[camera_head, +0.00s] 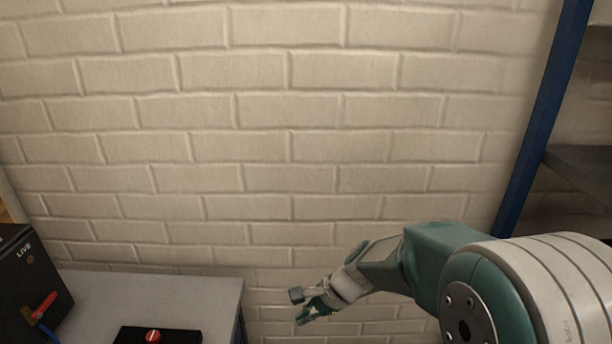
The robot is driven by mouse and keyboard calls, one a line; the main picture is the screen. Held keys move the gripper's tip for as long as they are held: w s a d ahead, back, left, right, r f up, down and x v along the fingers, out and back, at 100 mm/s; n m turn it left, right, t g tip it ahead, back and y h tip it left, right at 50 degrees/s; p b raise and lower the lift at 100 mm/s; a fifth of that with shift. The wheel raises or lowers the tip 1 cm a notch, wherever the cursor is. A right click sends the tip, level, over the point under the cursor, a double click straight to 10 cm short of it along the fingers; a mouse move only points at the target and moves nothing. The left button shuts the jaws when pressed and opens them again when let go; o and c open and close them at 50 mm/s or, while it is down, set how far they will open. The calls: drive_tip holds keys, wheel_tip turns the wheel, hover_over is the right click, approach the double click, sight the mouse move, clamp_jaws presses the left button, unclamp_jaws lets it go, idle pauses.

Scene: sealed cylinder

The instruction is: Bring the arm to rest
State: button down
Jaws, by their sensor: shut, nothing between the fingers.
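My arm comes in from the lower right, with a large white and teal joint close to the camera and a teal link reaching left. My gripper (303,308) is at the far end of the arm, small in the picture, pointing left and down. Its fingers are shut with nothing between them. It hangs in the air in front of the brick wall, to the right of the grey table's edge, and appears to touch nothing.
A grey table (205,287) stands at the lower left. A blue-framed shelf (545,115) stands at right. A brick wall (260,120) closes the back.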

drive_tip(key=s+d+r+n+t+h, duration=0.5)
drive_tip(key=s+d+r+n+h, duration=0.2)
drive_tip(key=s+d+r+n, duration=0.5)
drive_tip(key=s+d+r, duration=0.1)
drive_tip(key=s+d, duration=0.3)
drive_tip(key=s, duration=0.1)
drive_tip(key=shift+s+r, duration=0.25)
